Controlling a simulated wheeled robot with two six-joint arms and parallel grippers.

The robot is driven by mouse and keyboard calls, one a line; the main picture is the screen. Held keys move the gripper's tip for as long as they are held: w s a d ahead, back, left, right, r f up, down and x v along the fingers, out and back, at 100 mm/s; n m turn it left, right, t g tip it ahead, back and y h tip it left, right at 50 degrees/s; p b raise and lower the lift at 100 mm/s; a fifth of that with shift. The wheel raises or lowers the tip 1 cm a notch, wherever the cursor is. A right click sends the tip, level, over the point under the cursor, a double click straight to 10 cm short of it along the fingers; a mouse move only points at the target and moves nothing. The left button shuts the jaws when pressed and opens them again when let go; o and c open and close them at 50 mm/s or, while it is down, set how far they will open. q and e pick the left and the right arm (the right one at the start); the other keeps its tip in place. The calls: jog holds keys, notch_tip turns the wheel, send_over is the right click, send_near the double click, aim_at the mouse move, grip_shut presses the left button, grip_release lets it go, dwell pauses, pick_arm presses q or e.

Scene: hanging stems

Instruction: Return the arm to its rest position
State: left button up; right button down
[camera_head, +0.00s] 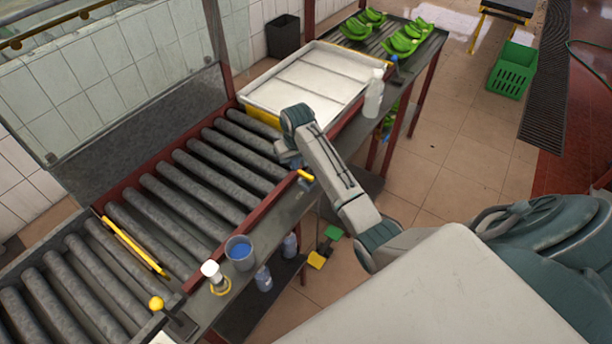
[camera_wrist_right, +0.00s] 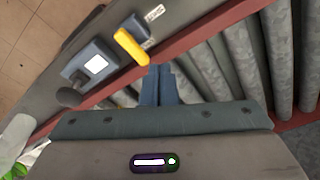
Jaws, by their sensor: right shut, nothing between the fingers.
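My right arm reaches in from the right in the head view, up and over the near edge of the roller conveyor (camera_head: 172,196). Its forearm rises to a bent wrist, and my right gripper (camera_head: 293,163) hangs below it. In the right wrist view the two blue-grey fingers (camera_wrist_right: 160,82) lie together, shut and empty, over the conveyor's red side rail (camera_wrist_right: 200,42). A yellow-orange handle (camera_wrist_right: 130,46) on the grey ledge is just beyond the fingertips, apart from them. My left arm and gripper are not in view.
A blue device (camera_wrist_right: 93,66) is on the ledge.

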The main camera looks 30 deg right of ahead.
jog(key=shift+r, duration=0.5)
